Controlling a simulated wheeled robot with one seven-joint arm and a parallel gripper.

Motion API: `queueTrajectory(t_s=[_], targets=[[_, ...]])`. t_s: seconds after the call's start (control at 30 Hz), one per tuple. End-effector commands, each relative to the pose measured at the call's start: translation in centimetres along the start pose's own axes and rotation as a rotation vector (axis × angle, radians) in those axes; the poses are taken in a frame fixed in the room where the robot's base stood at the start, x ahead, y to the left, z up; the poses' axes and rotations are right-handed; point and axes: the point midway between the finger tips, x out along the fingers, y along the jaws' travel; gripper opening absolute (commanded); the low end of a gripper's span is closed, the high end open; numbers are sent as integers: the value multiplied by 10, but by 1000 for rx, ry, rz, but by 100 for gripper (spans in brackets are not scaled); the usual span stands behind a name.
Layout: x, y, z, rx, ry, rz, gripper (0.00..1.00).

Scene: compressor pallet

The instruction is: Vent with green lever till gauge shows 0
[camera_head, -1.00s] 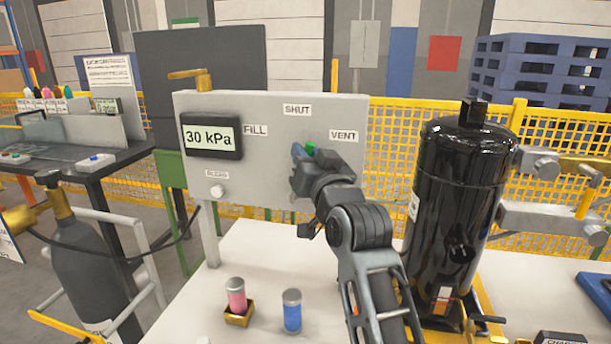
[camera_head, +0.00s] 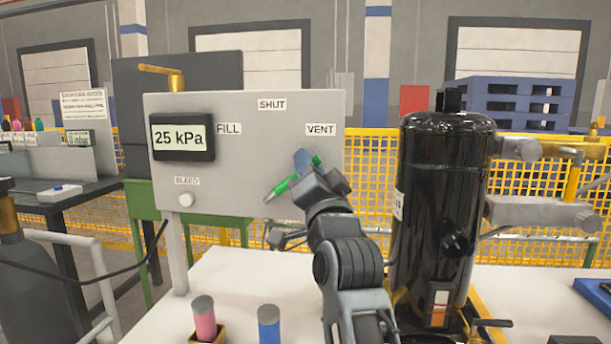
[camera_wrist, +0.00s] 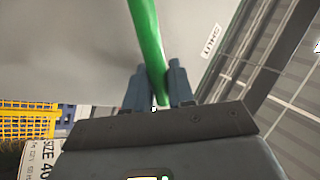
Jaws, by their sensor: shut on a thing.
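The green lever (camera_head: 285,186) is mounted on the front of the grey panel (camera_head: 235,112). It slants up and right, with its upper end just below the VENT label (camera_head: 321,129). My gripper (camera_head: 304,164) is shut on its upper part. In the wrist view the lever (camera_wrist: 148,35) runs between the two fingers of my gripper (camera_wrist: 157,85). The gauge (camera_head: 180,138) on the panel's left reads 25 kPa. The FILL label (camera_head: 228,128) and SHUT label (camera_head: 272,104) are on the panel too.
A black compressor tank (camera_head: 440,215) stands close right of my arm. A white BLEED knob (camera_head: 186,200) is low on the panel. A pink cylinder (camera_head: 204,320) and a blue cylinder (camera_head: 269,325) stand on the white table (camera_head: 225,275) in front.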

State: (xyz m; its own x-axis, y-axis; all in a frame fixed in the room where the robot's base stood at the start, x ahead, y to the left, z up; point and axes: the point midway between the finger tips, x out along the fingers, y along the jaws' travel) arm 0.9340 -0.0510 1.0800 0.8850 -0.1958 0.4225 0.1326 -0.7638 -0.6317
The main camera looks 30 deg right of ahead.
Motion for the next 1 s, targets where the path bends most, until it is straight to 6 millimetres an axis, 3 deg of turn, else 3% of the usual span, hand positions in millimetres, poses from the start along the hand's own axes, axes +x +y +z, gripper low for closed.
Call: queueTrajectory(t_s=[0.47, 0.5, 0.67, 1.0], targets=[[0, 1, -2, 8, 8, 1, 0], [0, 1, -2, 8, 8, 1, 26], [0, 1, -1, 8, 7, 1, 41], [-7, 2, 1, 7, 4, 1, 41]])
